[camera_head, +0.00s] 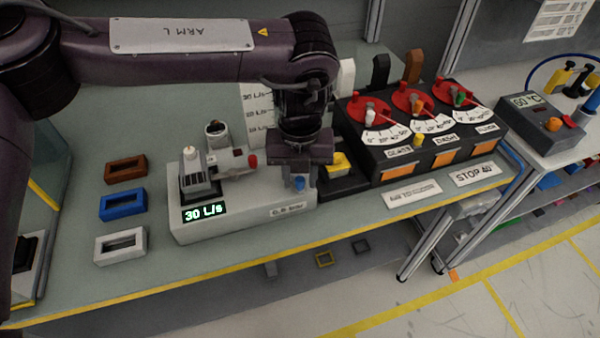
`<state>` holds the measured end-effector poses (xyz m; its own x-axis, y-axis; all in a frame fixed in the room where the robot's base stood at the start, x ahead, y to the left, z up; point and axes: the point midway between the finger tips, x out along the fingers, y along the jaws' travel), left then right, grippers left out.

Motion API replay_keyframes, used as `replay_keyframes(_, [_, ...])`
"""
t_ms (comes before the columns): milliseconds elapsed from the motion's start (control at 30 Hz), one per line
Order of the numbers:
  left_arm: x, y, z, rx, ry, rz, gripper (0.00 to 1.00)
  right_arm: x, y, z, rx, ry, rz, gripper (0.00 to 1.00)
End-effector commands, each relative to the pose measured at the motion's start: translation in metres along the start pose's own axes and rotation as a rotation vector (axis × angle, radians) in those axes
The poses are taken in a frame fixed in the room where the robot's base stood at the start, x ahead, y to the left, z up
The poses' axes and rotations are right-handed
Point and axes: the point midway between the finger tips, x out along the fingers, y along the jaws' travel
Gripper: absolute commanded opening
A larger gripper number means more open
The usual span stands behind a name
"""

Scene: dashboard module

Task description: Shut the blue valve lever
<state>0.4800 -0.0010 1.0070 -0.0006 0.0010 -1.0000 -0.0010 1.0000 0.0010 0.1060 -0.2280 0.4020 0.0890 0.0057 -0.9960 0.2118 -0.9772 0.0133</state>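A light grey module (240,222) with a green "30 L/s" display (203,212) stands on the bench. A red-tipped lever (252,161) sits to the left of the gripper on the same module. My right gripper is not in view.
Brown (125,169), blue (122,204) and white (120,245) frames lie left of the module. A yellow block (338,163) and a black box with red dials (420,135) stand close on the right. A "60 °C" box (540,125) is farther right.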

Motion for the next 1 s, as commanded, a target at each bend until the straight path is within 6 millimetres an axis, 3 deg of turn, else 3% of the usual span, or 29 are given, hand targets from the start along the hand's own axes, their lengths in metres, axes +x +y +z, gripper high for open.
replay_keyframes(33, [0.0, 0.0, 0.0, 0.0, 0.0, 0.0, 0.26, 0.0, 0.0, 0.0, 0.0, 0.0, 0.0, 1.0])
replay_keyframes(233, [0.0, 0.0, 0.0, 0.0, 0.0, 0.0, 0.0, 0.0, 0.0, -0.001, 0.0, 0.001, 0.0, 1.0])
replay_keyframes(667, [-0.001, 0.003, -0.001, 0.073, 0.0, -0.002, 0.0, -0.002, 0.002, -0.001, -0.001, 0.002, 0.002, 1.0])
replay_keyframes(1000, [-0.002, 0.014, -0.002, 0.335, 0.0, -0.003, 0.0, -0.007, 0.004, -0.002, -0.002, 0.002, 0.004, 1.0])
